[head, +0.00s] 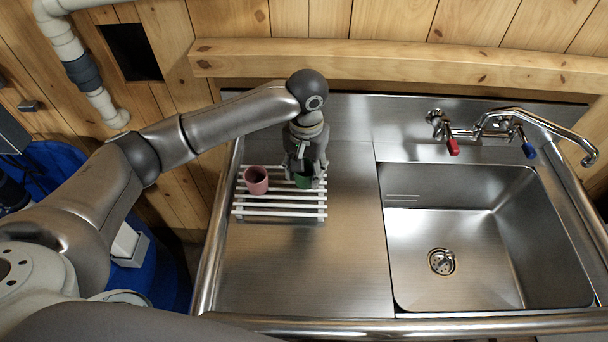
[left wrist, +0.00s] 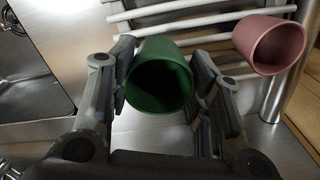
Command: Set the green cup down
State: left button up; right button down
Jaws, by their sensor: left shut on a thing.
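The green cup (left wrist: 160,78) is between the fingers of my left gripper (left wrist: 165,95), which is shut on it. In the head view the green cup (head: 303,181) shows only in part, under my left gripper (head: 305,170), over the right side of the white slatted rack (head: 280,212). Its open mouth faces the wrist camera. I cannot tell whether its base touches the slats. My right gripper is not in view.
A pink cup (head: 256,180) stands on the rack, left of the green cup; it also shows in the left wrist view (left wrist: 270,45). The steel drainboard (head: 300,270) in front is clear. A sink basin (head: 470,240) and tap (head: 500,120) are at the right.

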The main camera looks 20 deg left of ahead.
aim_at(304, 178)
pick_arm(q)
jog(key=shift+a+f+p, duration=0.25)
jog(key=shift+f+p, duration=0.3)
jog(key=shift+f, duration=0.65)
jog(key=shift+w+f, duration=0.1)
jog(key=shift+f, duration=0.4)
jog(key=shift+d, duration=0.1)
jog(key=o, duration=0.8)
jog(key=shift+f, duration=0.1)
notch_tip(304, 178, up, 12)
jog(key=b, duration=0.2)
